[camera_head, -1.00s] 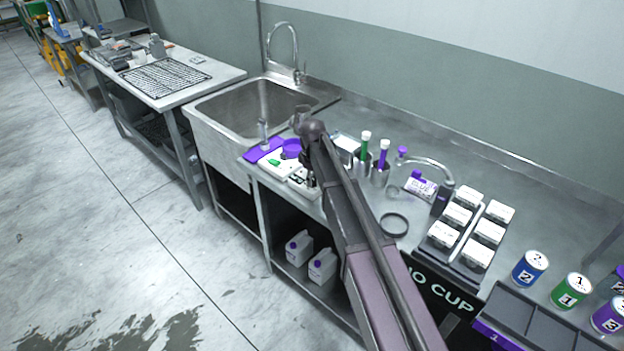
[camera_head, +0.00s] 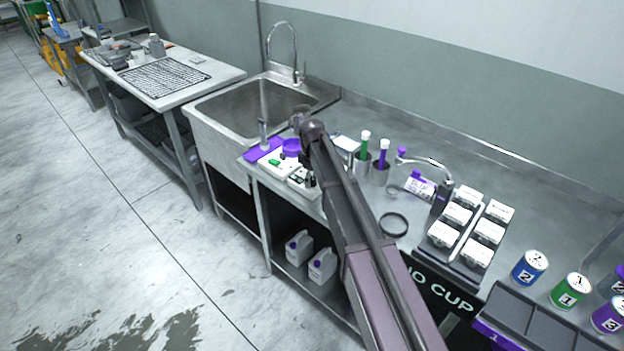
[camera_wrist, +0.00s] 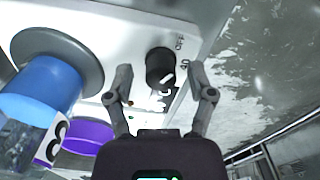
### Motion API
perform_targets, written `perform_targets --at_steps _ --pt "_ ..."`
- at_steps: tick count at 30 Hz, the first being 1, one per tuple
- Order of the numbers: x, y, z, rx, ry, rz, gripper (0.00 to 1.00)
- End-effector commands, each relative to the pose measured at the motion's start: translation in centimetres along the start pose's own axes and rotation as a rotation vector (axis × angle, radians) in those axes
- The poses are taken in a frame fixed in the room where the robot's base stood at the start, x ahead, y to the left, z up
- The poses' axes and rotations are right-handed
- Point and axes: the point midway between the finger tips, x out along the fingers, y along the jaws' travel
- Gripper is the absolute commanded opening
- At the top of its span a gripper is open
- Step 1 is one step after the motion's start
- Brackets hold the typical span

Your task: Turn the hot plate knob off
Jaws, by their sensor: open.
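The hot plate (camera_wrist: 125,22) is a white body with a round grey plate (camera_wrist: 57,52) in the wrist view. Its black knob (camera_wrist: 159,62) has a white pointer mark and an "OFF" label beside it. The pointer does not appear to face that label. My gripper (camera_wrist: 160,80) is open, with one finger on each side of the knob. I cannot tell whether either finger touches it. In the head view my arm hides the knob and most of the gripper.
In the head view, the sink (camera_head: 258,108) is behind left. Tube holders (camera_head: 379,174), a black ring (camera_head: 394,224) and numbered cans (camera_head: 530,268) stand right of my arm.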

Motion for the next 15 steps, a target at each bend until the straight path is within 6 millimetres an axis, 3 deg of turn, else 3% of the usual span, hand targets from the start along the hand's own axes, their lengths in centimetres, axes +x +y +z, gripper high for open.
perform_targets --at_steps 15 --pt "0.0 0.0 0.04 0.118 0.0 -0.001 0.7"
